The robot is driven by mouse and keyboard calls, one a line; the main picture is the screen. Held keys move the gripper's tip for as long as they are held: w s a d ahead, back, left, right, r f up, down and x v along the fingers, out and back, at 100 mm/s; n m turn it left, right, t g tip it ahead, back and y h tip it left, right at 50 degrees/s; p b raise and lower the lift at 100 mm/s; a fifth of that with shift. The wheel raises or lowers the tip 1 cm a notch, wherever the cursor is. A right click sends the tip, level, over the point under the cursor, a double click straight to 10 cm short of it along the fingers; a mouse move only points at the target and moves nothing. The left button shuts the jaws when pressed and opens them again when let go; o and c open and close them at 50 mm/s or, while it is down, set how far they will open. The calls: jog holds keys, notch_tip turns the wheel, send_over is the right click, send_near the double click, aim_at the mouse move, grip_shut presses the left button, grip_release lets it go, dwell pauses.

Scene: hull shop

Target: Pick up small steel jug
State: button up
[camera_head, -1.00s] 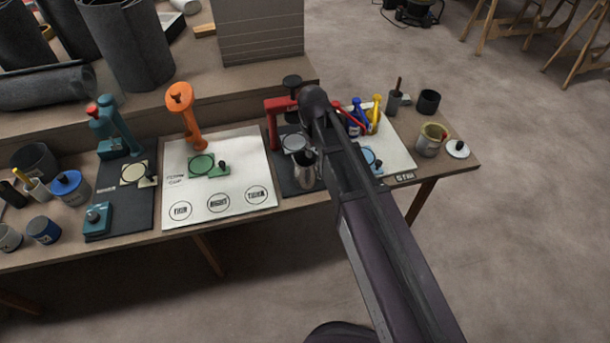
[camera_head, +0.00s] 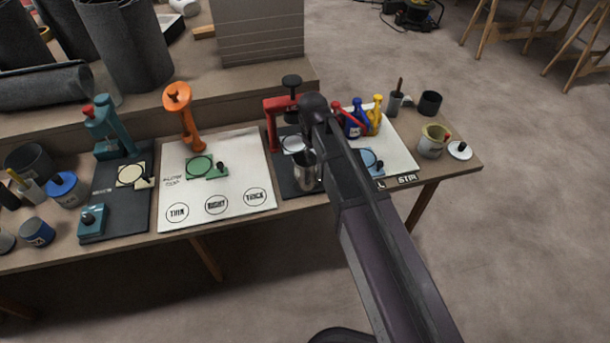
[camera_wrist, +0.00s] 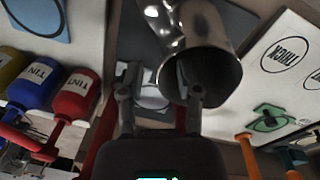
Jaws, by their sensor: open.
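The small steel jug (camera_head: 305,180) stands upright on a dark mat, partly hidden behind my arm in the head view. In the wrist view the shiny jug (camera_wrist: 208,40) is large at the upper middle, its open mouth toward the camera. My gripper (camera_wrist: 160,92) is open in the wrist view. Its right finger overlaps the jug's mouth and its left finger is to the left of the jug. I cannot tell whether the right finger is inside the mouth or above it, or touching. The fingers are hidden in the head view.
A red press (camera_head: 272,125) stands behind the jug. Red, blue and yellow bottles (camera_head: 374,117) are to its right; they also show at left in the wrist view (camera_wrist: 78,92). A white board (camera_head: 235,175) with marked circles lies to the left. The floor in front is clear.

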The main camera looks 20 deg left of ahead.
jog(key=shift+w+f+b, duration=0.15)
jog(key=shift+f+b, duration=1.15)
jog(key=shift+f, duration=0.35)
grip_shut()
